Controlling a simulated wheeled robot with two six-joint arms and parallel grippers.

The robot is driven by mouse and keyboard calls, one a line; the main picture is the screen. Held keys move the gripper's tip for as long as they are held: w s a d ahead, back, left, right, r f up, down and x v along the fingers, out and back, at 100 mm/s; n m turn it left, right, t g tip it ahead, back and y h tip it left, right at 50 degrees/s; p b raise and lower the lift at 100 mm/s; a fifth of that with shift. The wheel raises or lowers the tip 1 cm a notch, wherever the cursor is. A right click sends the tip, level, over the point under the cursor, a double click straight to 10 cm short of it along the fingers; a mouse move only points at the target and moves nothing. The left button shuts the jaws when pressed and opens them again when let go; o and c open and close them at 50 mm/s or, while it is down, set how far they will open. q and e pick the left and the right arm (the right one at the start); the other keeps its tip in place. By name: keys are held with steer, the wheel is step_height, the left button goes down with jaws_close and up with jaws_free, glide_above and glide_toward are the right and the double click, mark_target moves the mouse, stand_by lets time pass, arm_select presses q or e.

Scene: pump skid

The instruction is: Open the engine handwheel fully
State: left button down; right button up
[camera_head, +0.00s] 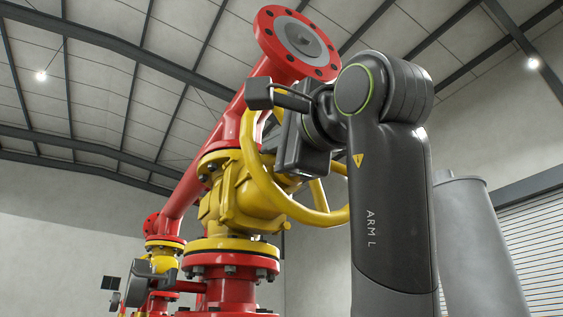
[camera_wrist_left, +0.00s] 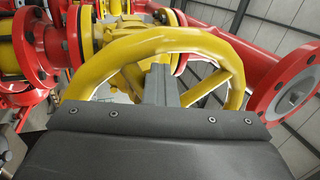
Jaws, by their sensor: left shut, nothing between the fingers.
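The yellow handwheel (camera_head: 262,180) stands steeply tilted on the yellow valve body (camera_head: 232,195) in the head view. In the left wrist view the handwheel (camera_wrist_left: 108,62) fills the middle, with its spokes and hub behind the fingers. My left gripper (camera_wrist_left: 160,72) is shut and empty. Its fingers point at the wheel's inside, between the rim and spokes. I cannot tell whether they touch it. In the head view the left hand's dark body is beside the wheel's right side, and the fingertips are hidden.
A red pipe (camera_head: 190,190) rises to a large red flange (camera_head: 297,45) above the wheel. A second, smaller yellow and red valve (camera_head: 163,255) with dark fittings stands at lower left. A grey cylinder (camera_head: 475,250) stands at right.

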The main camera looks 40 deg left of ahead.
arm_select(q)
steer(key=f+b, duration=0.1)
steer(key=w+f, duration=0.1)
steer(key=f+b, duration=0.1)
steer(key=f, duration=0.1)
steer(key=shift+w+d+b, duration=0.25)
steer(key=shift+w+b, duration=0.05)
steer(key=shift+w+d+f+b, duration=0.2)
steer(key=shift+w+f+b, duration=0.1)
steer(key=shift+w+f, duration=0.3)
steer(key=w, duration=0.2)
steer(key=w+d+p, duration=0.1)
steer(key=w, duration=0.2)
steer(key=shift+d+f, duration=0.15)
steer(key=shift+d, duration=0.05)
steer(key=shift+w+d+p, duration=0.15)
steer(key=shift+w+p, duration=0.35)
steer(key=shift+p, duration=0.05)
steer(key=d, duration=0.1)
steer(key=b, duration=0.3)
glide_toward(321, 192)
steer(key=shift+w+a, duration=0.3)
steer(key=shift+w, duration=0.2)
steer(key=shift+p, duration=0.3)
